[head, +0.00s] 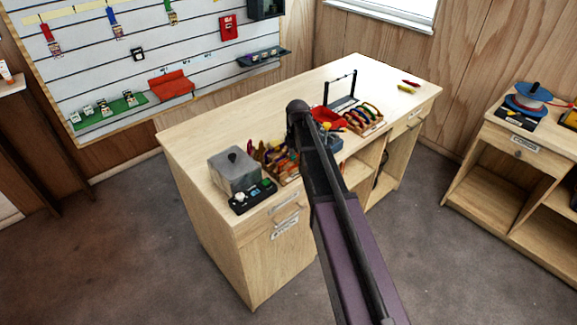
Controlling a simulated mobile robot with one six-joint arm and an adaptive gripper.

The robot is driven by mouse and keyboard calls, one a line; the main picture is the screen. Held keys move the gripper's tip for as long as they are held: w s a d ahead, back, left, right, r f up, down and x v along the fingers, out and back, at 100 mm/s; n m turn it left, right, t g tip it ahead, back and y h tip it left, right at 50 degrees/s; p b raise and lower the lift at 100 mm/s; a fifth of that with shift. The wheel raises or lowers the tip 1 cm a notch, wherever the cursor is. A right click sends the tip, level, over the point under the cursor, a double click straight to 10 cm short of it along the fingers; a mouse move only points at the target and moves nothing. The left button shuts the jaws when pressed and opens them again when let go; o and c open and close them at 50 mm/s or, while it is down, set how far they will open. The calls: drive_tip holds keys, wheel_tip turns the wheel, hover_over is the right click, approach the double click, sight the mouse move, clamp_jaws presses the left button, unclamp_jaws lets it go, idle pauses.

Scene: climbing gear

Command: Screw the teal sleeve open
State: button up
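I cannot pick out a teal sleeve in the head view. Colourful small gear, some of it looped, lies in a wooden tray (366,118) on the workbench (220,128), and more stands in a second group (272,160) nearer the front left. These pieces are too small to tell apart. My dark arm rises from the bottom edge and ends in a rounded joint over the bench's middle, hiding part of the bench top. I cannot make out my gripper or its fingers.
A grey block (236,172) and a black tray of small parts (252,197) stand at the bench's front left. A black upright frame (341,92) stands toward the back. A side desk (500,140) holds a blue spool (528,101). The bench's back left is clear.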

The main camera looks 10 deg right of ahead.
sight(292, 157)
drive_tip(key=shift+s, duration=0.15)
drive_tip(key=shift+f+b, duration=0.4)
drive_tip(key=shift+f, duration=0.05)
drive_tip(key=shift+f+b, duration=0.3)
drive_tip(key=shift+b, duration=0.05)
drive_tip(key=shift+d+f+b, duration=0.1)
drive_tip(key=shift+f+b, duration=0.6)
idle(0.4)
drive_tip(key=shift+w+a, duration=0.35)
drive_tip(key=shift+w, duration=0.3)
drive_tip(key=shift+w+a, duration=0.35)
drive_tip(key=shift+w, duration=0.25)
drive_tip(key=shift+r, duration=0.15)
